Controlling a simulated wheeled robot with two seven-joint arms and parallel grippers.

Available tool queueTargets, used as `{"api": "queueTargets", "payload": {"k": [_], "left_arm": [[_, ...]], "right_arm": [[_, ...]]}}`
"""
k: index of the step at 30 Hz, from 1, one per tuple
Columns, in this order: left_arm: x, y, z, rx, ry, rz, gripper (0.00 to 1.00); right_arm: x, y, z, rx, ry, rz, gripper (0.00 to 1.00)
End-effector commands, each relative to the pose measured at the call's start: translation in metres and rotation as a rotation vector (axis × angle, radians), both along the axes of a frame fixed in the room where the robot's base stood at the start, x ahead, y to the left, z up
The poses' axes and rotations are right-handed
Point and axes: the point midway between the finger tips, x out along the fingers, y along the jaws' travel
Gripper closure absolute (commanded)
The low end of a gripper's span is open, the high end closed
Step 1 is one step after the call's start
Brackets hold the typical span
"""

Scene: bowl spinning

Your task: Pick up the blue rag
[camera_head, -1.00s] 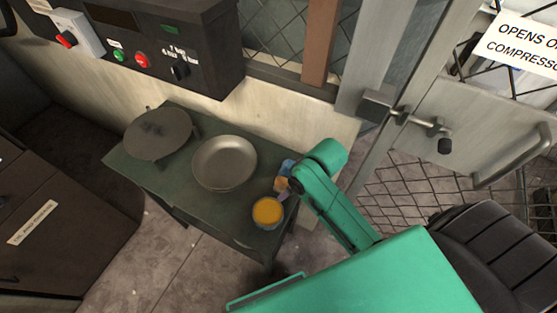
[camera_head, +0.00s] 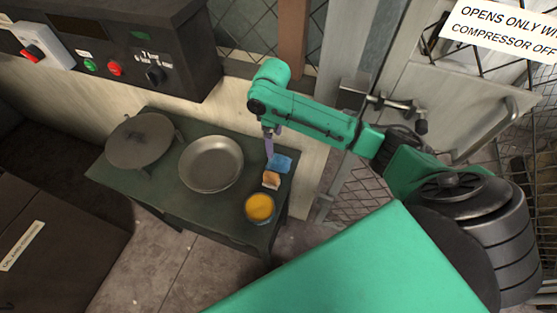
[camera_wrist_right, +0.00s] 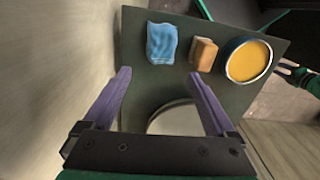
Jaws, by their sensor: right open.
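The blue rag (camera_head: 280,163) lies on the dark green table near its back right edge; it also shows in the right wrist view (camera_wrist_right: 161,43). My right gripper (camera_head: 269,153) points down over the table, just left of the rag. In the right wrist view my right gripper (camera_wrist_right: 159,73) has its two purple fingers wide apart, with nothing between them. The rag lies beyond the fingertips there, apart from them. Part of my left gripper (camera_wrist_right: 287,67) shows small at the right edge of the wrist view; its opening is unclear.
A tan and brown block (camera_head: 271,179) lies beside the rag. A bowl of orange-yellow content (camera_head: 260,208) stands at the table's front right. A metal bowl (camera_head: 211,163) and a round disc on a stand (camera_head: 140,140) are to the left. A wall and control box (camera_head: 120,50) are behind.

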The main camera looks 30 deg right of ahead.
Motion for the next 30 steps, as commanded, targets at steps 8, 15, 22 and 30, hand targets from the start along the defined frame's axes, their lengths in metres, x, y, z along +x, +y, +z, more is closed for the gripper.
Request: {"api": "queueTargets", "payload": {"k": [8, 15, 22, 30], "left_arm": [[0.000, 0.000, 0.011, -0.001, 0.000, -0.001, 0.50], [0.000, -0.001, 0.022, -0.001, 0.000, -0.002, 0.50], [-0.001, -0.001, 0.021, -0.001, 0.001, -0.003, 0.50], [-0.001, -0.001, 0.021, -0.001, 0.001, -0.003, 0.50]], "right_arm": [[-0.001, 0.000, -0.051, 0.001, -0.001, 0.000, 0.09], [-0.005, -0.001, -0.094, 0.001, -0.001, 0.000, 0.09], [-0.004, -0.002, -0.102, 0.001, -0.004, 0.002, 0.09], [-0.004, -0.002, -0.102, 0.001, -0.004, 0.002, 0.98]]}}
